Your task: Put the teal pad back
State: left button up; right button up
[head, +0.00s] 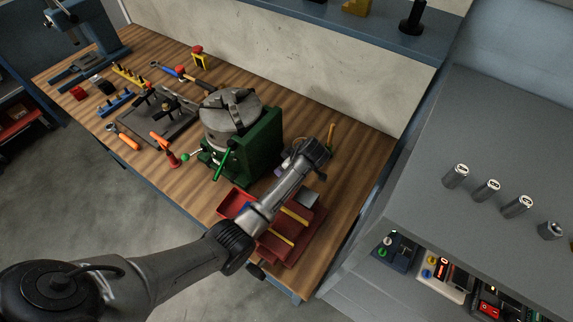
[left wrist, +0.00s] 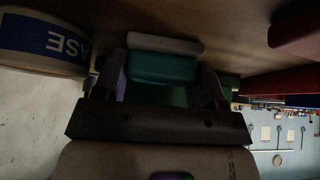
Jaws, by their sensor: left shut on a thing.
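The teal pad (left wrist: 163,68), with a pale grey layer along one face, is between the purple fingers of my left gripper (left wrist: 164,82) in the left wrist view. The gripper is shut on it, close to the wooden bench surface. In the head view my left arm reaches over the bench, and its gripper (head: 283,166) is mostly hidden behind the wrist, right of the green vise. I cannot make out the pad there. A red tray (head: 228,207) with yellow dividers lies partly under my forearm. My right gripper is not in view.
The green vise (head: 262,150) stands beside my wrist. Tools fill the bench's left part. Bare wood (head: 350,165) lies to the right, with a wall behind.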

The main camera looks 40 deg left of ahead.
pick_arm(q)
jog(key=o, duration=0.9)
jog(key=p+v, duration=0.1)
jog(key=v, duration=1.1)
jog(key=shift+r, duration=0.15)
